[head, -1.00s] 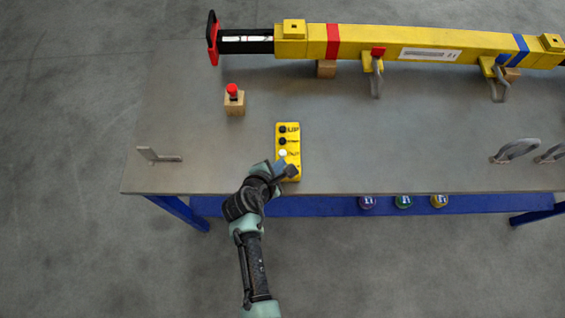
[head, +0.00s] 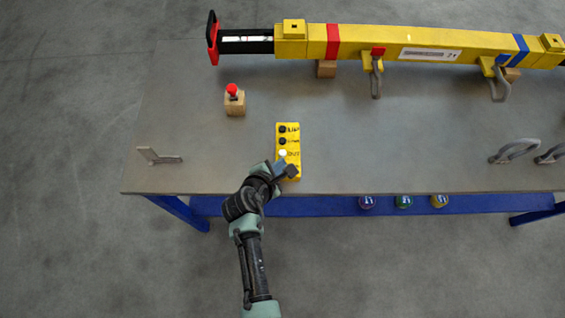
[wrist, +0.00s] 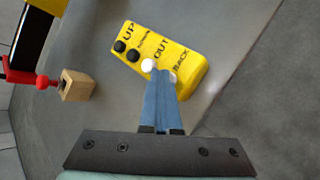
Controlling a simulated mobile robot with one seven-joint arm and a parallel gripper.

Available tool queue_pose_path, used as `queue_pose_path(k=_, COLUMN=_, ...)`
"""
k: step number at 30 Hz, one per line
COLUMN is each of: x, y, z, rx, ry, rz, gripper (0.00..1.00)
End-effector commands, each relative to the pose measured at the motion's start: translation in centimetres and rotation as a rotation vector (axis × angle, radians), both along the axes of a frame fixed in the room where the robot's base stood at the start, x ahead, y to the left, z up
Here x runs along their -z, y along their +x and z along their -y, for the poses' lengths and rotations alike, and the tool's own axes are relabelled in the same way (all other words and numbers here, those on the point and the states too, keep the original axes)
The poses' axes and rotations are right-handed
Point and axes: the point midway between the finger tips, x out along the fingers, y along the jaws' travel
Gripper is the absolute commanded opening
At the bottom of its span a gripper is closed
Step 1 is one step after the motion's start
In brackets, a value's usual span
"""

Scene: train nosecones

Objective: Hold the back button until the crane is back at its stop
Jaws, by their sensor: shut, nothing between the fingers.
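The yellow button box (head: 295,128) lies on the table; it also shows in the wrist view (wrist: 190,78) with UP, OUT and BACK labels readable. A white button (wrist: 148,65) sits by OUT, and two black ones are farther up. The back button (wrist: 173,76) is a pale spot by the BACK label, mostly hidden behind my fingers. My gripper (head: 288,170) is shut and empty, its blue fingertips (wrist: 158,76) over the box's near end. Whether they press the button cannot be told. The long yellow beam (head: 375,42), apparently the crane, has a black inner section (head: 246,46) showing at its left end.
A red knob on a wooden block (head: 235,103) stands left of the box. A grey bracket (head: 158,156) is at the table's left, and grey hooks (head: 515,151) at its right. Several coloured round things (head: 404,201) sit below the front edge. The table's middle is clear.

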Motion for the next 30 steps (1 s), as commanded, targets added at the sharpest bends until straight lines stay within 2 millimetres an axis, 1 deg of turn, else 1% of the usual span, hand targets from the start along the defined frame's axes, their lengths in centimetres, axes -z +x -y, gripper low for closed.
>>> queue_pose_path(k=10, x=0.0, y=-0.1, z=0.0, rx=0.001, ry=0.000, rz=-0.002, gripper=0.00)
queue_pose_path(k=21, x=-1.8, y=0.0, z=0.0, rx=0.000, ry=0.001, rz=-0.001, gripper=0.00)
queue_pose_path(k=30, x=-1.7, y=0.0, z=0.0, rx=0.000, ry=0.000, rz=0.000, gripper=0.00)
